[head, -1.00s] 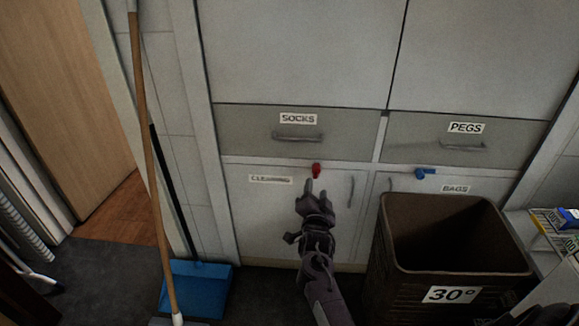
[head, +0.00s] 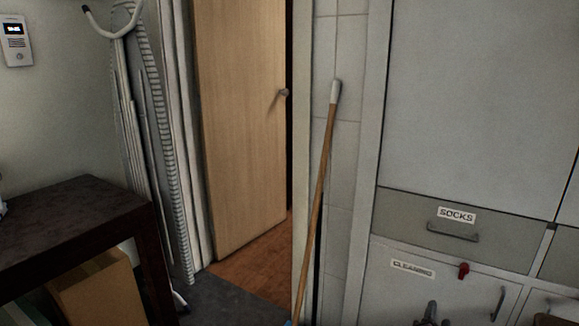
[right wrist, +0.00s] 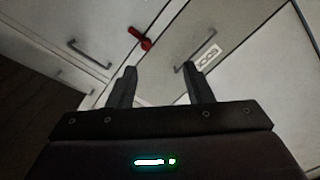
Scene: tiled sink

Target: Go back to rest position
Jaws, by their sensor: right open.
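My right gripper (head: 430,312) shows at the bottom edge of the head view, in front of the white cupboard door labelled CLEANING; most of its arm is out of the picture. In the right wrist view the gripper (right wrist: 160,70) is open, with nothing between its fingers. A red latch (head: 463,270) sits on the cupboard front beside the CLEANING label (head: 412,268). In the right wrist view the red latch (right wrist: 140,40) lies beyond the fingers, apart from them. My left gripper is not in view.
The SOCKS drawer (head: 455,228) is shut. A wooden broom handle (head: 319,200) leans at the wall left of the cupboards. A wooden door (head: 240,130) stands ajar. A dark table (head: 75,225) is at the left, with an ironing board (head: 160,130) behind it.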

